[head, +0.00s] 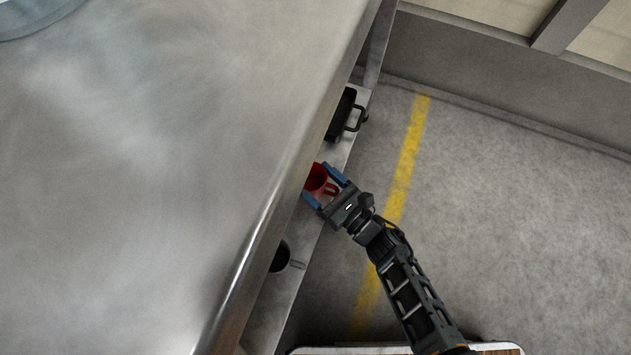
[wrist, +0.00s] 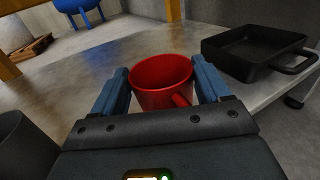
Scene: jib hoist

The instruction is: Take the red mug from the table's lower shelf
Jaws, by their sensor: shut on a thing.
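The red mug (head: 316,178) is on the lower shelf (head: 335,158), just under the edge of the metal table (head: 170,170), which hides part of it. My gripper (head: 325,186) reaches in from the floor side with its blue fingers on either side of the mug. In the wrist view the red mug (wrist: 161,80) is upright between the fingers of my gripper (wrist: 162,88), its handle pointing toward the palm. The gripper is shut on the mug. Whether the mug's base touches the shelf cannot be told.
A black pan (head: 344,116) with a handle sits on the shelf beyond the mug; it shows at right in the wrist view (wrist: 254,48). A dark round vessel (head: 280,257) stands on the shelf's nearer side. Open floor (head: 480,210) with a yellow line lies to the right.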

